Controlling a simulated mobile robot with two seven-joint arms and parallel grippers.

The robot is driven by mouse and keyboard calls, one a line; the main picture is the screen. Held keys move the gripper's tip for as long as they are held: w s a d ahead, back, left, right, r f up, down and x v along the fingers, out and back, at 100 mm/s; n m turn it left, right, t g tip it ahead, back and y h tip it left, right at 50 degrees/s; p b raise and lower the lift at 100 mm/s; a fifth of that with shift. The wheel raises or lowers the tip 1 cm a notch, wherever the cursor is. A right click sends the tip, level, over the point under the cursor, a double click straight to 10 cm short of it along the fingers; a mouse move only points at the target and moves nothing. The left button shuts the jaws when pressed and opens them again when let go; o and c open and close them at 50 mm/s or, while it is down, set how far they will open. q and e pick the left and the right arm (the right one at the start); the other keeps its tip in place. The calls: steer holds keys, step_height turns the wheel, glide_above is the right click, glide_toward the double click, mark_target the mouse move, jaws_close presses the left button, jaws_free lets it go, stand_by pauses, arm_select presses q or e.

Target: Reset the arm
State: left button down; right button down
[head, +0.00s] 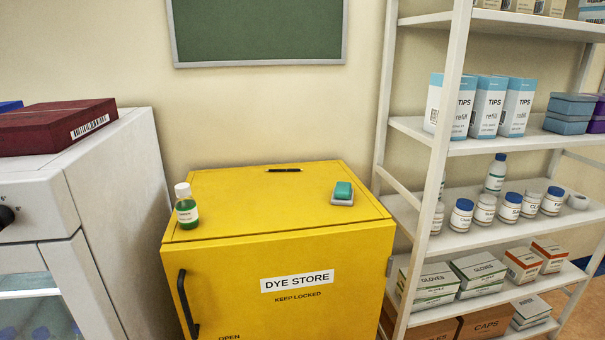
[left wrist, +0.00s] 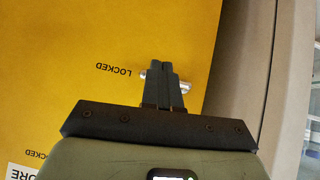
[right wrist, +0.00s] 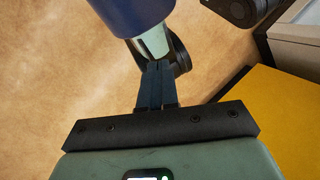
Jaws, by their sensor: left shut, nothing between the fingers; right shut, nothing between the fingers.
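Neither of my arms shows in the head view. My left gripper (left wrist: 164,70) is shut and empty, with its fingers together in front of the yellow cabinet (left wrist: 100,60). A small silver metal part (left wrist: 185,87) shows on both sides of the fingers; most of it is hidden, and I cannot tell whether they touch. My right gripper (right wrist: 159,70) is shut and empty above the tan floor (right wrist: 60,80). Dark blue and grey-green rounded parts show just beyond its fingertips.
The yellow dye store cabinet (head: 250,220) carries a green bottle (head: 187,208), a teal block on a pale base (head: 343,191) and a black pen (head: 284,170). A white appliance (head: 105,190) with a dark red box (head: 58,125) stands left. A stocked white shelf (head: 470,145) stands right.

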arm_select(q)
steer(key=s+d+f+g+h, duration=0.1)
steer(key=s+d+f+g, duration=0.3)
steer(key=s, duration=0.6)
steer(key=s+a+f+n+g+h, duration=0.1)
steer(key=s+f+g+h, duration=0.1)
steer(key=s+f, duration=0.5)
steer(key=s+d+f+g+h, duration=0.1)
steer(key=s+d+f+g, duration=0.15)
steer(key=s, duration=0.95)
step_height(320, 180, up, 12)
steer(key=g+p, duration=0.2)
steer(key=p, duration=1)
steer(key=shift+s+a+f+h, duration=0.15)
steer(key=shift+s+f+h, duration=0.1)
steer(key=shift+h, duration=0.05)
